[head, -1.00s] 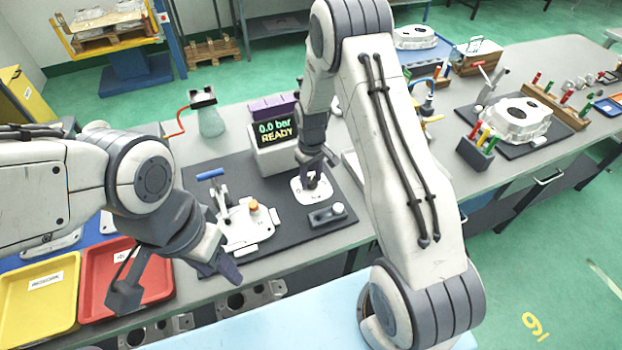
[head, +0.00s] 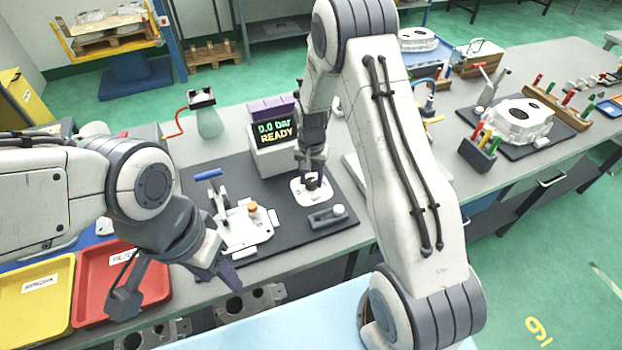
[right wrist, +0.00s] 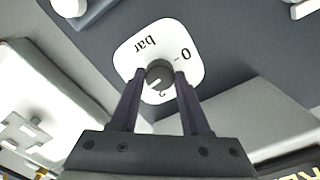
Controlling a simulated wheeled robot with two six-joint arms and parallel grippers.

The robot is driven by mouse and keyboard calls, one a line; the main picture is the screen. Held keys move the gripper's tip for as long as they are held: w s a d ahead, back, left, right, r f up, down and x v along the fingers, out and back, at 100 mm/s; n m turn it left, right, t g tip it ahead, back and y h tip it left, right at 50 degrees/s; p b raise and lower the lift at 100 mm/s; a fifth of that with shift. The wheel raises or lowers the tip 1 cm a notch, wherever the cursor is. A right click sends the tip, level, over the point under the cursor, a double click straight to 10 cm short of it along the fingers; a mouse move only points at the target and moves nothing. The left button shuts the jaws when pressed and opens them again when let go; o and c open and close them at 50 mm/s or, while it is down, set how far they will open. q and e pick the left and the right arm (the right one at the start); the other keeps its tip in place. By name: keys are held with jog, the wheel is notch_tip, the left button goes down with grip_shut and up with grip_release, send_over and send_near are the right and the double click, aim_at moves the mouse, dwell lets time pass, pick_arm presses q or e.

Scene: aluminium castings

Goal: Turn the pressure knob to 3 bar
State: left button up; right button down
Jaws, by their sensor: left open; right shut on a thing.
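The pressure knob (right wrist: 159,76) is a dark round knob on a white dial plate (right wrist: 185,45) marked "bar" and "0". In the head view the dial plate (head: 303,193) lies on the dark mat in front of the display box. My right gripper (right wrist: 159,80) is shut on the knob, one finger on each side. It comes down from above in the head view (head: 312,178). The display (head: 273,130) reads 0.0 bar and READY. My left gripper (head: 180,295) is open and empty, over the bench's front edge near the red tray.
A white fixture plate with a blue-handled clamp (head: 243,225) stands left of the dial. A grey block with a white button (head: 328,217) lies just in front of the dial. Red (head: 90,318) and yellow (head: 60,278) trays lie at the left.

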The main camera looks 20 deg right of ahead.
aim_at(311, 181)
jog(key=shift+m, duration=0.7)
jog(key=shift+c, duration=1.9)
grip_release()
notch_tip(311, 181, up, 11)
jog(key=b, duration=0.2)
jog(key=shift+f, duration=0.2)
